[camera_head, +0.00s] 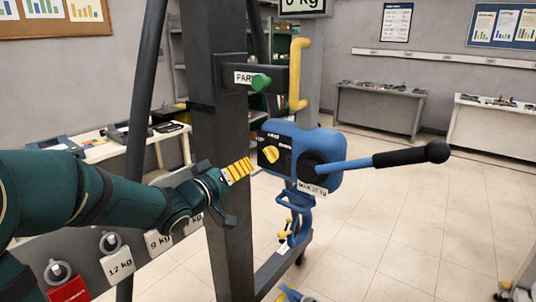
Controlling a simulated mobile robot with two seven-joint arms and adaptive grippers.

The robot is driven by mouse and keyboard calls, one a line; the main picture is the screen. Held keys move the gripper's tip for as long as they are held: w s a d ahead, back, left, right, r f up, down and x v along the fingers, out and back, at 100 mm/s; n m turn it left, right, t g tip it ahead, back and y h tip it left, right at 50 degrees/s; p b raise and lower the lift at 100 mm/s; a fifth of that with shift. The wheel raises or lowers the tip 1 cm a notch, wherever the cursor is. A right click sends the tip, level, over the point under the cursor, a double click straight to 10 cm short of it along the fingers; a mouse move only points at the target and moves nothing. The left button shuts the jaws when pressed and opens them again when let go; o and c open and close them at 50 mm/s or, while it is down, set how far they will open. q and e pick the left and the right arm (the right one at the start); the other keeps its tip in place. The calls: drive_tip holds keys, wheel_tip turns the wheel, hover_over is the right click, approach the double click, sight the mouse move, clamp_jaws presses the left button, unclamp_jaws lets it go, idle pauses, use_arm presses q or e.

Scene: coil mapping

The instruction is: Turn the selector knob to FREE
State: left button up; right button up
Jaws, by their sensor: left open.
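The yellow selector knob (270,153) sits on a black label plate at the left of the blue lever hoist (331,180). The white lettering around the knob is too small to read surely, so I cannot tell which setting it points at. My left gripper (238,186) is open and empty, left of the hoist and a little lower than the knob. One finger with a ribbed yellow pad points toward the knob, apart from it in the picture. My right gripper is not in view.
The hoist's lever (347,165) with its black grip sticks out to the right. A dark steel post (222,130) stands behind my gripper. A green knob (261,82) and a yellow handle (298,75) are above. Weight plates labelled in kg hang lower left. Floor at right is clear.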

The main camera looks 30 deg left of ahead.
sight(267, 155)
use_arm(q)
drive_tip(key=w, duration=0.7)
drive_tip(key=w+d+b, duration=0.1)
drive_tip(key=w, duration=0.3)
drive_tip(key=shift+w, duration=0.35)
clamp_jaws()
